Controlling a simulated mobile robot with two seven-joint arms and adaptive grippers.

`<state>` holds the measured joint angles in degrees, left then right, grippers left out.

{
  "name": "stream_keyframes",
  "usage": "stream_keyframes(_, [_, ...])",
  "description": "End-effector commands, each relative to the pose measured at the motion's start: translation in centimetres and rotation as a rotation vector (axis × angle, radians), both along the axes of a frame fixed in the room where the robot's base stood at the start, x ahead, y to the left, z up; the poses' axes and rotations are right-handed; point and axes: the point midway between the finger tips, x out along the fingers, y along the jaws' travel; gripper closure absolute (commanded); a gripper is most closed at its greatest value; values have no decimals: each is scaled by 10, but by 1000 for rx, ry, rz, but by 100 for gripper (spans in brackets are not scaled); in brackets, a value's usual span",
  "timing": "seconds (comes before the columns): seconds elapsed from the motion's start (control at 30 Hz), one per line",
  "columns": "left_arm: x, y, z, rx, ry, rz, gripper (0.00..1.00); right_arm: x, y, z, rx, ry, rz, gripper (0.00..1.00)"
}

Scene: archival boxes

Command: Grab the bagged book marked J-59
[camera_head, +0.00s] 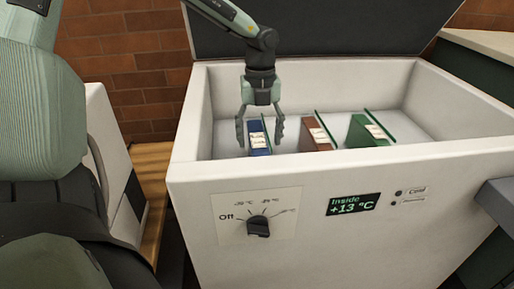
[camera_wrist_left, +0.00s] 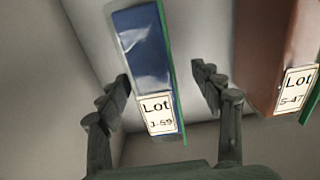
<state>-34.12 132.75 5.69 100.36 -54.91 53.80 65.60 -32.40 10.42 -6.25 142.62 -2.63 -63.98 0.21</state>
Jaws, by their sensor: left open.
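The bagged book marked J-59 (camera_wrist_left: 147,50) is blue, with a white label reading "Lot J-59" in the left wrist view. In the head view the blue book (camera_head: 258,128) stands in the white chest at the left of a row of three. My left gripper (camera_head: 260,138) is open and points down at it. In the left wrist view the fingers (camera_wrist_left: 161,77) are apart, one on each side of the book, with visible gaps. Whether the tips reach below the book's top is unclear. My right gripper does not show.
A brown book (camera_head: 314,134) labelled 5-47 or similar and a green book (camera_head: 362,132) stand to the right, with thin green dividers between. The chest's walls (camera_head: 190,165) surround them, and its dark lid (camera_head: 320,28) is raised behind. The display reads +13 °C (camera_head: 353,205).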

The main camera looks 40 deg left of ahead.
Motion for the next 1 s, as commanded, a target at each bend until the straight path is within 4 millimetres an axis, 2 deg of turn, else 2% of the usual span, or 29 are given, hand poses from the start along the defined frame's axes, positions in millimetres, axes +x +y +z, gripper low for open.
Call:
stream_keyframes(0.33, [-5,2,-48,0,2,-1,34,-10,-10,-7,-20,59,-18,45])
stream_keyframes(0.47, [-5,3,-56,1,0,-2,34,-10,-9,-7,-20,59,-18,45])
stream_keyframes(0.67, [-5,3,-57,2,-1,-1,34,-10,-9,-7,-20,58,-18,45])
stream_keyframes(0.77, [-5,3,-57,2,-1,-1,44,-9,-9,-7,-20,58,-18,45])
stream_keyframes(1.0, [-5,3,-56,2,-1,-1,74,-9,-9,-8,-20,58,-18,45])
